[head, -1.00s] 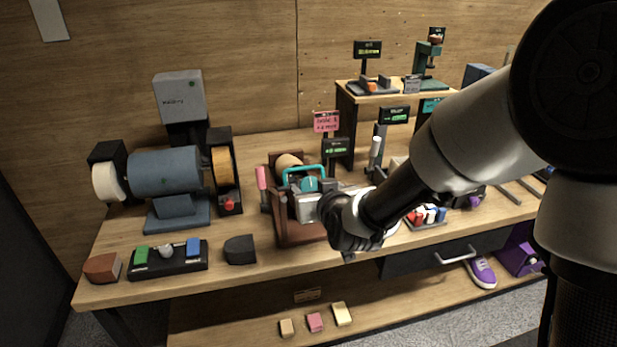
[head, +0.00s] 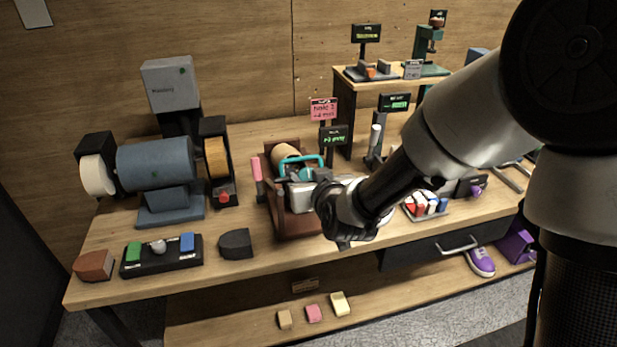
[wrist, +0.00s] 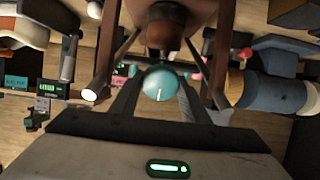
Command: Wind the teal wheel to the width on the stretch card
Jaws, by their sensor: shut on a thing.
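The teal wheel (head: 291,171) is on the front of a brown stretching stand (head: 303,224) in the middle of the bench. In the wrist view its round teal face (wrist: 165,83) has a short white mark and sits between my fingers. My gripper (wrist: 163,100) is shut on the wheel; in the head view my wrist hides part of the wheel and stand. A pink card (head: 323,113) stands behind, its writing too small to read surely. A small display (head: 334,138) with green characters is just below the card.
A blue grinder (head: 156,167) stands at left, with a button box (head: 160,255) in front. A pink-handled tool (head: 257,177) is close left of the stand. A raised shelf (head: 345,100) is behind, and a block tray (head: 426,205) is at right.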

